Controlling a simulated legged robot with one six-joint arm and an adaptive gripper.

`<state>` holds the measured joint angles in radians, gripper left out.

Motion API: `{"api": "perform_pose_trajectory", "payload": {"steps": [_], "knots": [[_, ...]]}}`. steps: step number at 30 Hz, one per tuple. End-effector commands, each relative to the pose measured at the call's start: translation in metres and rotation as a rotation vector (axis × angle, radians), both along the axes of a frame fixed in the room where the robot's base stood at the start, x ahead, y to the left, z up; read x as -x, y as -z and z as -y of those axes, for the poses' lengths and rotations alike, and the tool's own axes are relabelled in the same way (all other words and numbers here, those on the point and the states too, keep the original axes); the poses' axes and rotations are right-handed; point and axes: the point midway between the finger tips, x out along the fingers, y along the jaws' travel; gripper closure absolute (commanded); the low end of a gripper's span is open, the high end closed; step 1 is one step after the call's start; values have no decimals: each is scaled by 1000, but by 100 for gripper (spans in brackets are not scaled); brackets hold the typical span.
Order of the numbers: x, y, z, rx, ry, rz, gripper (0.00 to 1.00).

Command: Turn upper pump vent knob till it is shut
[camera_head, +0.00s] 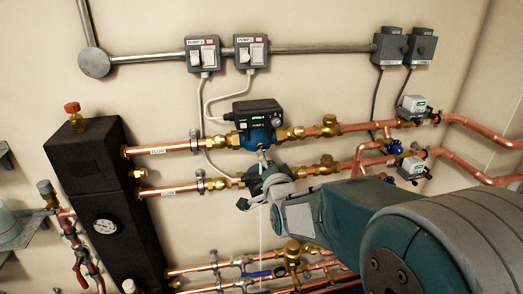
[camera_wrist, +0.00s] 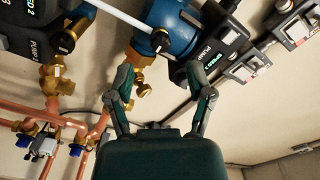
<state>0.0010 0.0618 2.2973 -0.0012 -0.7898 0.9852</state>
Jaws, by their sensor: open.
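The upper pump (camera_head: 257,118) is blue with a black control box, mounted in the upper copper pipe in the head view. It also shows in the wrist view (camera_wrist: 178,22). Its small dark vent knob (camera_wrist: 160,40) sits on the blue body, where a thin white tube ends. In the head view my gripper hides much of the lower pump, and I cannot make out the knob clearly. My gripper (camera_wrist: 162,70) is open and empty. Its two fingers spread either side of the knob's line in the wrist view, with the knob beyond the tips, apparently untouched.
The lower pump's black box (camera_wrist: 38,28) lies left of my fingers in the wrist view. The white tube (camera_head: 261,235) hangs past my gripper. Copper pipes (camera_head: 172,149), brass fittings and valves crowd around. Two switch boxes (camera_head: 202,54) with cables are above.

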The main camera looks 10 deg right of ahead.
Motion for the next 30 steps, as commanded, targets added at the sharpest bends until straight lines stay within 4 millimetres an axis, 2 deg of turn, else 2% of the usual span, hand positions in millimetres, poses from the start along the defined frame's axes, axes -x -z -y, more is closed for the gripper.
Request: {"api": "perform_pose_trajectory", "payload": {"steps": [3,9,14,21,22,23,24,26,30], "knots": [[-23,1,0,0,0,-2,32],[-51,1,0,1,0,-1,32],[-61,0,0,1,0,-1,32],[-61,0,0,1,0,-1,32],[-61,0,0,1,0,-1,41],[-61,0,0,1,0,-1,54],[-61,0,0,1,0,-1,72],[-61,0,0,1,0,-1,99],[-61,0,0,1,0,-2,100]]}}
